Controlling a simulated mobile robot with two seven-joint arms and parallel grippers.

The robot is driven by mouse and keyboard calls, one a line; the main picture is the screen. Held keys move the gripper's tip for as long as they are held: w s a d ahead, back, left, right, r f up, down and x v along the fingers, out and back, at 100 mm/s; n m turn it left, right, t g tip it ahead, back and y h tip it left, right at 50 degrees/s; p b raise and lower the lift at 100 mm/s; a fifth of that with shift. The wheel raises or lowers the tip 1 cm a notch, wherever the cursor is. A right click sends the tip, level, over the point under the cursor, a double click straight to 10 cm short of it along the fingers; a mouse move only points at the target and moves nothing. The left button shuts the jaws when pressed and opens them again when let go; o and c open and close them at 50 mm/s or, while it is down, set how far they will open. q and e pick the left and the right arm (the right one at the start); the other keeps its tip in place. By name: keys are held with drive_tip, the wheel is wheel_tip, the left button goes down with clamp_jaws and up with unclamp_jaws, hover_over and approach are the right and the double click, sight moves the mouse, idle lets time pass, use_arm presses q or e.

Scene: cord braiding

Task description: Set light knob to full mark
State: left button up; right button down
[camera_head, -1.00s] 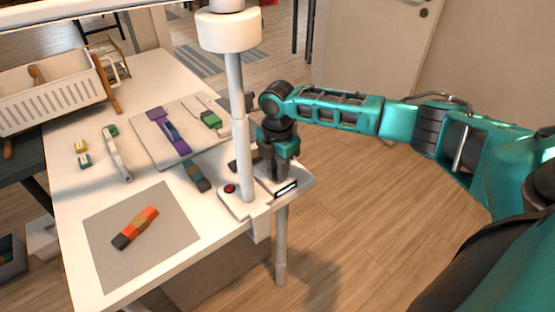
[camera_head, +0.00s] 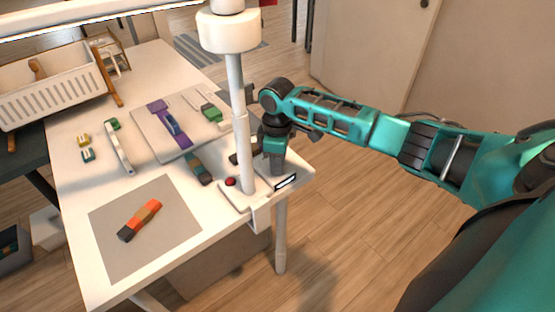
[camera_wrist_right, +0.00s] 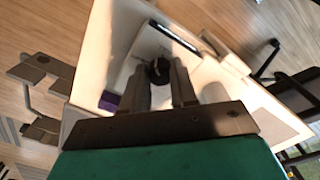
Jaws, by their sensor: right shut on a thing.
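The dark round light knob (camera_wrist_right: 158,70) sits on the pale base (camera_head: 258,198) of the lamp post (camera_head: 240,135). My right gripper (camera_wrist_right: 159,78) points down over the base and is shut on the knob, one finger on each side. In the head view my right gripper (camera_head: 274,160) hides the knob. A dark display slot with a bright bar (camera_head: 286,181) lies on the base in front of the gripper. It also shows as a dark strip (camera_wrist_right: 172,36) in the wrist view. I cannot read any full mark. My left gripper is not in view.
A red button (camera_head: 230,181) is on the base left of the post. The white table (camera_head: 75,200) carries a grey mat (camera_head: 180,235) with an orange and dark piece (camera_head: 140,220), a board with purple and green pieces, and a white basket (camera_head: 55,88).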

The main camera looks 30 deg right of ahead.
drive_tip(key=m, duration=0.6)
drive_tip(key=shift+m, duration=0.3)
idle(0.4)
drive_tip(key=c, duration=0.9)
unclamp_jaws()
wheel_tip(320, 180, up, 13)
